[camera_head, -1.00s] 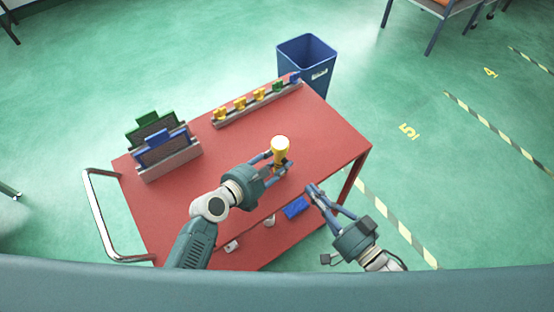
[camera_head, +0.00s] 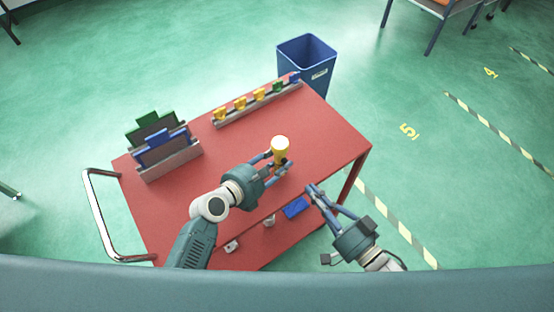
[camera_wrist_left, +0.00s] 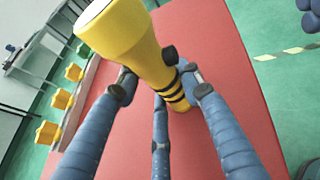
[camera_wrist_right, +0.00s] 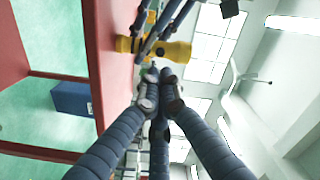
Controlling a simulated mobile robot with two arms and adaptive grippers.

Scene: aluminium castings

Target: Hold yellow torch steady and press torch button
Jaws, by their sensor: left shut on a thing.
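The yellow torch (camera_head: 280,155) stands roughly upright over the red trolley top, its pale lens end up. My left gripper (camera_head: 280,167) is shut around its narrower body. In the left wrist view the torch (camera_wrist_left: 128,38) has a dark button (camera_wrist_left: 170,55) on its side and black rings lower down. My right gripper (camera_head: 315,189) is beside the trolley's edge, to the right of and below the torch in the head view. Its fingertips are together and empty, and in the right wrist view they (camera_wrist_right: 159,86) point towards the torch (camera_wrist_right: 178,50), apart from it.
The red trolley (camera_head: 225,150) carries a rail (camera_head: 258,105) with several coloured pieces and a grey rack (camera_head: 170,165) with green and blue panels. A blue box (camera_head: 295,207) sits lower, near the right gripper. A blue bin (camera_head: 305,65) stands behind. The trolley top around the torch is clear.

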